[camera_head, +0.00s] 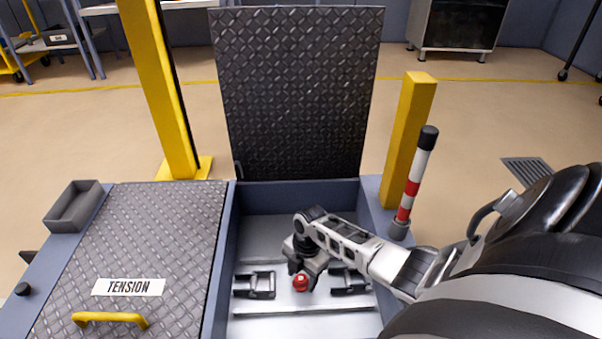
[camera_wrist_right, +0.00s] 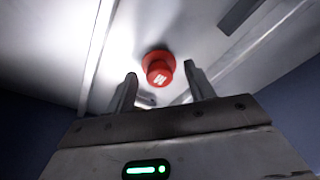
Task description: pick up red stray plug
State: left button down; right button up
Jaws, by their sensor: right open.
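The red stray plug (camera_head: 300,283) sits on the pale metal floor of the open compartment, between two dark brackets. It also shows in the right wrist view (camera_wrist_right: 158,68), a round red knob with a pale mark on its face. My right gripper (camera_head: 303,277) reaches down into the compartment just over the plug. In the right wrist view its two dark fingers (camera_wrist_right: 160,84) are spread apart, with the plug beyond and between their tips. I see no contact between them. My left gripper is not in view.
Dark brackets stand left (camera_head: 254,285) and right (camera_head: 349,281) of the plug. A raised tread-plate lid (camera_head: 300,90) stands behind the compartment. A closed TENSION cover (camera_head: 150,240) lies left. A yellow post (camera_head: 408,140) and striped pole (camera_head: 414,185) stand right.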

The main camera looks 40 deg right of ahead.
jog(key=shift+f, duration=0.15)
jog(key=c, duration=1.1)
